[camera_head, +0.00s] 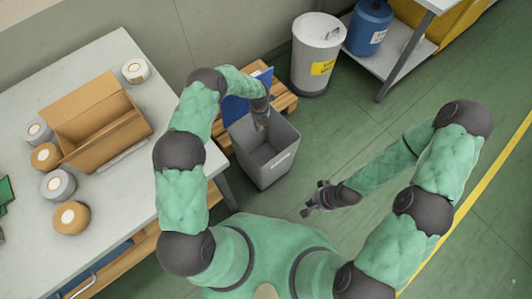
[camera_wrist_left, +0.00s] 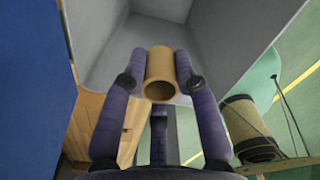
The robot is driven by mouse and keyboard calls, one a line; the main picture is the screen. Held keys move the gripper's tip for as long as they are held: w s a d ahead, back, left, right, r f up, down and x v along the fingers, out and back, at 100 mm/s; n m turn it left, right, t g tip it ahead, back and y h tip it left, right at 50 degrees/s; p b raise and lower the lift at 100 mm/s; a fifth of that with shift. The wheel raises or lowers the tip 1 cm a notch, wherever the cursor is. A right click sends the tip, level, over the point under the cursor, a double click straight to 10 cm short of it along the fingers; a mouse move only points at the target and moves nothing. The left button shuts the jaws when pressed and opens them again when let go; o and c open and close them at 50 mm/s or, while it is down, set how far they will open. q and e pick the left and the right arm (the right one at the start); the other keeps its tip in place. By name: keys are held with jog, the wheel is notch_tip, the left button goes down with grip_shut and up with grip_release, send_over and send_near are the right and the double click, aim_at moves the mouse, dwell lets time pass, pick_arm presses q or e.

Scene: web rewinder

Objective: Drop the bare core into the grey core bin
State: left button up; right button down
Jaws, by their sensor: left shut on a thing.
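The bare core (camera_wrist_left: 160,66) is a short tan tube, seen with its open end toward the left wrist camera. My left gripper (camera_wrist_left: 160,72) is shut on it, one finger on each side. In the head view my left gripper (camera_head: 260,122) reaches down at the mouth of the grey core bin (camera_head: 265,172), and the core is mostly hidden there. The bin's grey walls also show behind the core in the left wrist view (camera_wrist_left: 222,32). I see nothing touching between core and bin. My right gripper (camera_head: 316,200) is apart over the floor, its fingers spread and empty.
A table (camera_head: 100,215) at left holds an open cardboard box (camera_head: 98,115) and several rolls. A wooden pallet (camera_head: 282,98) and a blue panel (camera_head: 238,108) stand behind the bin. A white drum (camera_head: 315,50) is further back. Green floor (camera_head: 345,130) is clear to the right.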

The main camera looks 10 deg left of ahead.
pick_arm(q)
jog(key=shift+f, duration=0.1)
jog(key=o, duration=0.8)
notch_tip(320, 180, up, 12)
dwell(0.3)
dwell(0.4)
